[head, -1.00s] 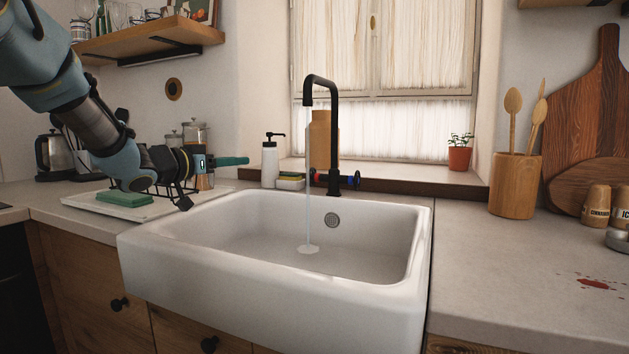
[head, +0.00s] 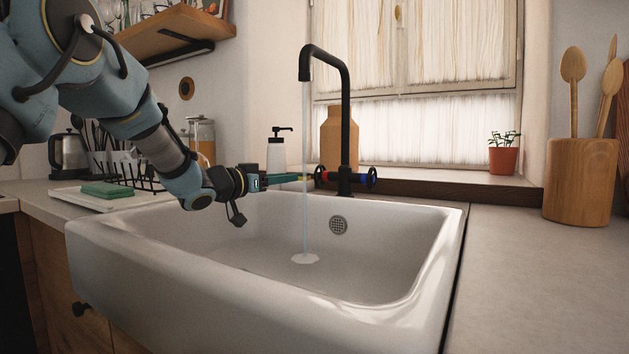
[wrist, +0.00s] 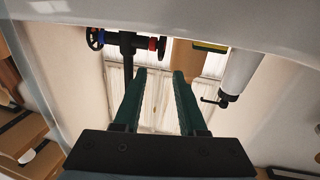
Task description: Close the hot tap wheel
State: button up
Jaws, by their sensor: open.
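The black tap (head: 345,115) stands behind the white sink (head: 270,310), with water (head: 304,225) running from its spout. The wheel on its red-marked side, taken as the hot tap wheel (head: 321,177), is left of the tap body; the blue-marked wheel (head: 371,177) is on the right. My gripper (head: 305,178) is open and empty, its green fingers pointing right close to the hot wheel. In the wrist view, which looks upside down, the hot wheel (wrist: 161,46) is just beyond the fingertips (wrist: 160,72), not between them. The blue-marked wheel (wrist: 95,39) is further left there.
A soap bottle (head: 276,152) stands behind my gripper and shows in the wrist view (wrist: 238,75). A wooden board or block (head: 338,135) stands behind the tap. A potted plant (head: 503,155) is on the sill. The sink basin is clear.

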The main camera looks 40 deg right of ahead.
jog(key=p, duration=0.3)
send_near(324, 176)
jog(key=d, duration=0.2)
jog(key=w+d, duration=0.1)
jog(key=d, duration=0.2)
jog(key=shift+w+d+r, duration=0.3)
jog(key=shift+w+r, duration=0.05)
jog(key=shift+r, duration=0.05)
grip_shut()
